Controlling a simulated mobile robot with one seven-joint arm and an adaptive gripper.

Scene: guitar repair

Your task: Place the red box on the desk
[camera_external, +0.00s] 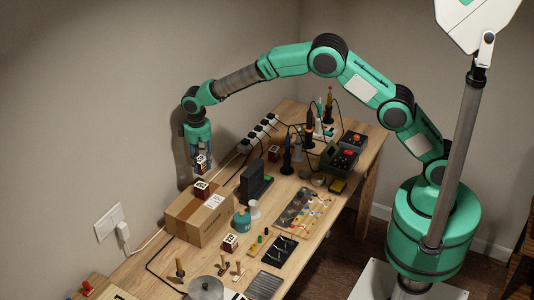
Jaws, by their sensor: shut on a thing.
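My gripper (200,168) points down above the cardboard box (188,219) near the wall. It is shut on a small dark box with a white label (201,162); whether this one is red is hard to tell. A similar small dark red box (202,188) sits on top of the cardboard box, just below my gripper. Another small dark red and white box (229,243) stands on the wooden desk (268,228) in front of the cardboard box. One more (274,153) stands farther back on the desk near the power strip.
A power strip (258,134) lies along the wall. A black stand (252,184), a teal bottle (242,220), a tool board (302,210) and a black tray (280,249) crowd the desk. A green device (338,158) stands farther back. Small bare patches lie between them.

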